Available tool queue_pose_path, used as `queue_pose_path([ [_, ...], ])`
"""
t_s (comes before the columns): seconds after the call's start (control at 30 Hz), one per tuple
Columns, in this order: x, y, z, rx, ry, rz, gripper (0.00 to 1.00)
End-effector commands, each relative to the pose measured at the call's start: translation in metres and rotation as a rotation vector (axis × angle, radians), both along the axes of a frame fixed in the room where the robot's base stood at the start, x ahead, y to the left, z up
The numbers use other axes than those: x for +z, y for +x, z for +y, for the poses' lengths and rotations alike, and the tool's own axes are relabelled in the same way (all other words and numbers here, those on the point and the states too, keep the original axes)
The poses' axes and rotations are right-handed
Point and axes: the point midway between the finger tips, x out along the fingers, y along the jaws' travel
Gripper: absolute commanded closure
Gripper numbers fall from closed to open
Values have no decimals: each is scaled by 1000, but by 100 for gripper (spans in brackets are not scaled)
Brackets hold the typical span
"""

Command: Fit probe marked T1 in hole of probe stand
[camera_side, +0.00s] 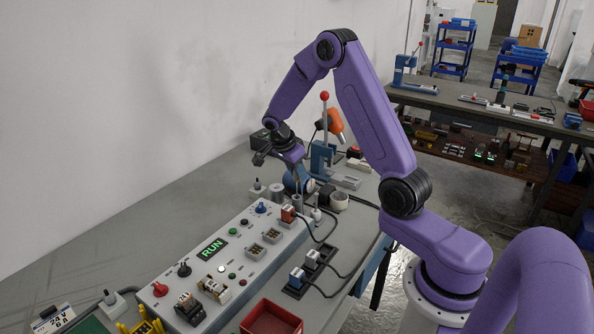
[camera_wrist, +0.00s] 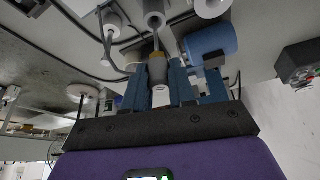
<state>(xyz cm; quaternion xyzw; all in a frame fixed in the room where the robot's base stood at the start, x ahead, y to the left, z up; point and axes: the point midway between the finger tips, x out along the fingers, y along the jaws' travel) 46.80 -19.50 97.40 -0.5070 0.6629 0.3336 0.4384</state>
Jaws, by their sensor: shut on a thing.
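My gripper (camera_wrist: 160,84) is shut on a probe (camera_wrist: 158,66) with a grey body and a brownish collar. The probe's thin rod points away from the gripper toward a grey cylindrical stand (camera_wrist: 153,8). Rod and stand overlap in the wrist view, and I cannot tell whether the rod tip is in the hole or in front of it. In the side view my gripper (camera_side: 296,172) points down above the small grey cylinders at the far end of the panel. The probe is small there, and no T1 mark is readable.
A blue cylinder (camera_wrist: 212,42) lies close to the right of the fingers. A white cylinder (camera_wrist: 112,22) with a cable stands to the left. The control panel (camera_side: 226,290) with a green RUN display, a red tray (camera_side: 271,318) and a red-knobbed lever press (camera_side: 323,128) are around.

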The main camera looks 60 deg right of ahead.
Motion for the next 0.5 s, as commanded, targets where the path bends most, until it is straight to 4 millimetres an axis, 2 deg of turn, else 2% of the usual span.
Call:
queue_pose_path([
  [0.5, -9, 0, 0, 1, -1, 2, 100],
])
